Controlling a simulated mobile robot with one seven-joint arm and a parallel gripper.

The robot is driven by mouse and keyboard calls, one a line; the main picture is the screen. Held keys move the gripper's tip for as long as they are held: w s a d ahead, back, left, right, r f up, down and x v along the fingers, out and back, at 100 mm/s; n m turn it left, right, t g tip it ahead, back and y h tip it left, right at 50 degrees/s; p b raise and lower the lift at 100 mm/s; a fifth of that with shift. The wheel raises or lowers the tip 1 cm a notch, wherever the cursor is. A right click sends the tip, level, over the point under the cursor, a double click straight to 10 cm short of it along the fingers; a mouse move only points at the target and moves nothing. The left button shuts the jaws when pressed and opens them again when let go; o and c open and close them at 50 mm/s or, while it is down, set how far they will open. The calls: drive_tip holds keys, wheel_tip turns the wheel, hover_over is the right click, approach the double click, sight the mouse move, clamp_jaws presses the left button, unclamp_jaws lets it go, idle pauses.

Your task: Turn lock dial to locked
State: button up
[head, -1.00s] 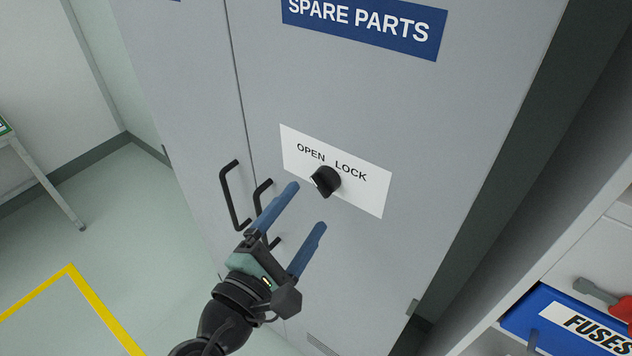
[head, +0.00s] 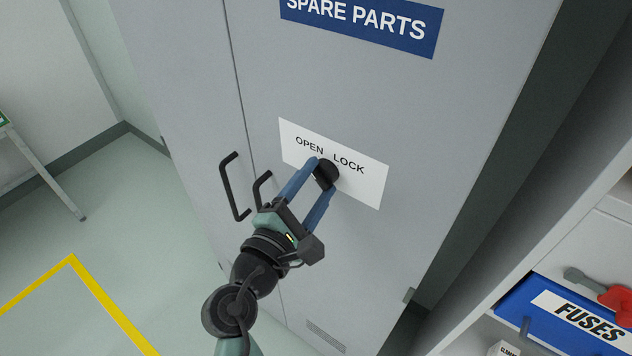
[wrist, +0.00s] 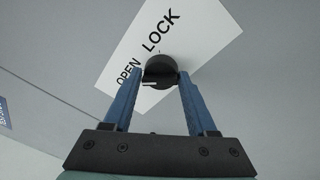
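The black lock dial (head: 326,174) sits on a white plate (head: 369,183) marked OPEN on the left and LOCK on the right, on the grey cabinet door. In the wrist view the dial (wrist: 160,70) has a pale mark on its lower left, towards the OPEN side. My gripper (head: 321,175) has its two blue fingers apart, with the tips on either side of the dial. In the wrist view the fingertips (wrist: 164,77) lie close beside the dial. I cannot tell whether they touch it. The fingers hide part of the dial in the head view.
Two black door handles, one at the left (head: 229,187), stand out from the cabinet close to my gripper. A SPARE PARTS sign (head: 362,24) is above the plate. An open shelf with a blue FUSES bin (head: 517,297) is at the lower right.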

drive_tip(key=shift+f, duration=0.1)
drive_tip(key=c, duration=0.4)
drive_tip(key=shift+c, duration=0.2)
drive_tip(key=shift+f+b, duration=0.1)
drive_tip(key=shift+b, duration=0.2)
drive_tip(key=m+b, duration=0.2)
drive_tip(key=b, duration=0.1)
drive_tip(key=m+b, duration=0.2)
drive_tip(key=b, duration=0.1)
drive_tip(key=f+m+h+b, duration=0.1)
drive_tip(key=m+b, duration=0.2)
drive_tip(key=b, duration=0.1)
drive_tip(key=shift+t, duration=0.3)
drive_tip(key=m+h+b, duration=0.1)
drive_tip(key=m+b, duration=0.6)
drive_tip(key=b, duration=0.2)
drive_tip(key=m+h+b, duration=0.1)
drive_tip(key=m+b, duration=0.3)
drive_tip(key=shift+w+a, duration=0.1)
drive_tip(key=shift+a, duration=0.05)
drive_tip(key=shift+r+m+g+b, duration=0.2)
drive_tip(key=shift+m+g+b, duration=0.2)
drive_tip(key=shift+m+b, duration=0.35)
drive_tip(key=shift+m, duration=0.25)
